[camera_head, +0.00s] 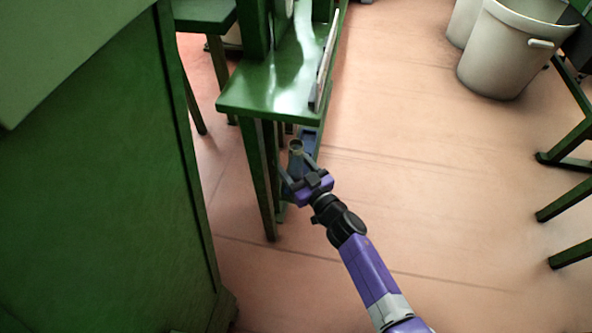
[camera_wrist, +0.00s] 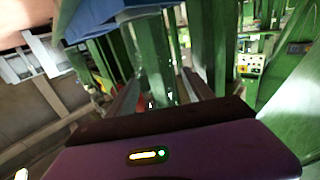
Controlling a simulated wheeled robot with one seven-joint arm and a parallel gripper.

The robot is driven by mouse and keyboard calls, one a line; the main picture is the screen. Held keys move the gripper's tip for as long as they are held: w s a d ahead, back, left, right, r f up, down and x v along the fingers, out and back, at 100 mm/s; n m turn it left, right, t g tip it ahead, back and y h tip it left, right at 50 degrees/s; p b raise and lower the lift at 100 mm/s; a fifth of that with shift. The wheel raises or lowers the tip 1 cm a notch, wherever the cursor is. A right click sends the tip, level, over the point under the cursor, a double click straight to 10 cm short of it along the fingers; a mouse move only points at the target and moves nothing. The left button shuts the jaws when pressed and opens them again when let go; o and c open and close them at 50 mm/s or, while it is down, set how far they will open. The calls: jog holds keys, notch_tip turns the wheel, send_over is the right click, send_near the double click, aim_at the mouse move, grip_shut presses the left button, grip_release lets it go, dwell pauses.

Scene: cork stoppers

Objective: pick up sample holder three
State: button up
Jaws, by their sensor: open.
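My gripper (camera_head: 297,166) is purple and black, low beside the front end of a green bench, with its jaws open. A small greyish upright holder (camera_head: 296,147) with a round brownish top shows between or just beyond the fingers. I cannot tell whether they touch it, and no number on it is readable. In the wrist view the two dark fingers of my gripper (camera_wrist: 160,92) stand apart, with a greenish, glassy-looking shape (camera_wrist: 157,68) between them. I cannot tell if that shape is the same holder.
The green bench (camera_head: 245,100) is just above and left of my gripper, with a leg (camera_head: 262,185) close by. A large green cabinet (camera_head: 90,190) fills the left. Pale bins (camera_head: 503,55) stand at upper right. The pinkish floor (camera_head: 430,150) to the right is clear.

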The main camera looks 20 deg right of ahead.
jog(key=shift+w, duration=0.25)
grip_shut()
